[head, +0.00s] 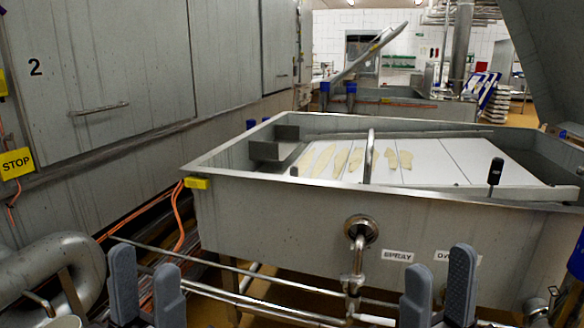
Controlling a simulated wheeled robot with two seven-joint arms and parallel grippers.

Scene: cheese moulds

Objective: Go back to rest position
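My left gripper (147,285) is at the bottom left, its two grey fingers upright and apart with nothing between them. My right gripper (439,285) is at the bottom right, also with its fingers apart and empty. Both are in front of and below the rim of a large steel vat (290,232), touching nothing that I can see. Only the fingers show; the rest of both arms is out of frame.
White panels (440,160) in the vat carry several pale yellowish pieces (323,161). A curved steel pipe (369,157) and a black-handled tool (495,172) rise at the vat. Steel pipes (230,290) run low in front. A grey cabinet wall (110,60) stands left.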

